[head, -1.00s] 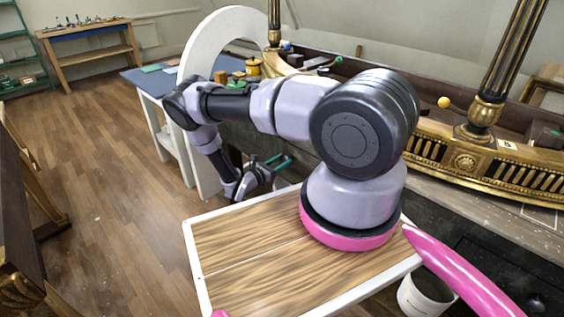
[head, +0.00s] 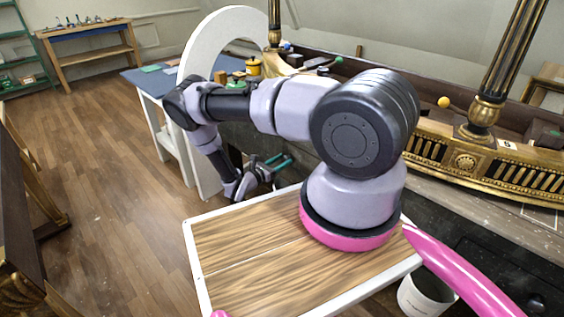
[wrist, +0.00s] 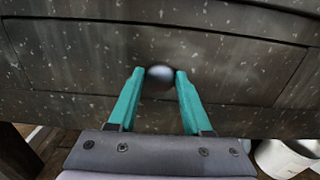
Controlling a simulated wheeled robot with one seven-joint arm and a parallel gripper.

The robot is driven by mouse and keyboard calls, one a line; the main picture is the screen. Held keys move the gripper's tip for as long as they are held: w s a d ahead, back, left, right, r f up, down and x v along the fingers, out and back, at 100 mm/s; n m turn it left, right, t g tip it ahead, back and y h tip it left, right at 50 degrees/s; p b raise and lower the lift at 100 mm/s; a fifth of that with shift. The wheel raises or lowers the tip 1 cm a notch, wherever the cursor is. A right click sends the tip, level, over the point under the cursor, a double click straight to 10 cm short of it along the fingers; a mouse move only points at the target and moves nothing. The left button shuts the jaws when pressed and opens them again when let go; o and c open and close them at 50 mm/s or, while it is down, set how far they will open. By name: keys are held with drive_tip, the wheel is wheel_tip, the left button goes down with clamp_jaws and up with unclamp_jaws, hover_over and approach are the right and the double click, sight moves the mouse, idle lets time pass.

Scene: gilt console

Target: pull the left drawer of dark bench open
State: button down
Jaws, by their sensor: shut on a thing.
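The dark bench (head: 455,205) runs along the right side of the head view, its front partly hidden by my arm. In the wrist view the left drawer (wrist: 225,60) has a dark, speckled front with a thin seam around it. The front looks about flush with the bench face; I see no clear gap. A round, shiny metal knob (wrist: 160,77) sits at the drawer's middle. My gripper (wrist: 160,73) is shut on the knob, one teal finger on each side. In the head view my gripper (head: 284,161) reaches the bench front, and the knob is hidden there.
A gilt console piece (head: 465,163) with fluted columns lies on the bench. A white bucket (head: 425,293) stands on the floor by the bench front. A white arch (head: 205,45) and a blue-topped table (head: 150,82) stand beyond my arm.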

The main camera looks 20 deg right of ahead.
idle(0.4)
drive_tip(key=v, duration=2.5)
drive_tip(key=shift+a, duration=0.2)
drive_tip(key=shift+r, duration=0.1)
drive_tip(key=shift+c, duration=1.8)
unclamp_jaws()
drive_tip(key=v, duration=1)
drive_tip(key=shift+s+a, duration=0.2)
drive_tip(key=shift+a, duration=0.15)
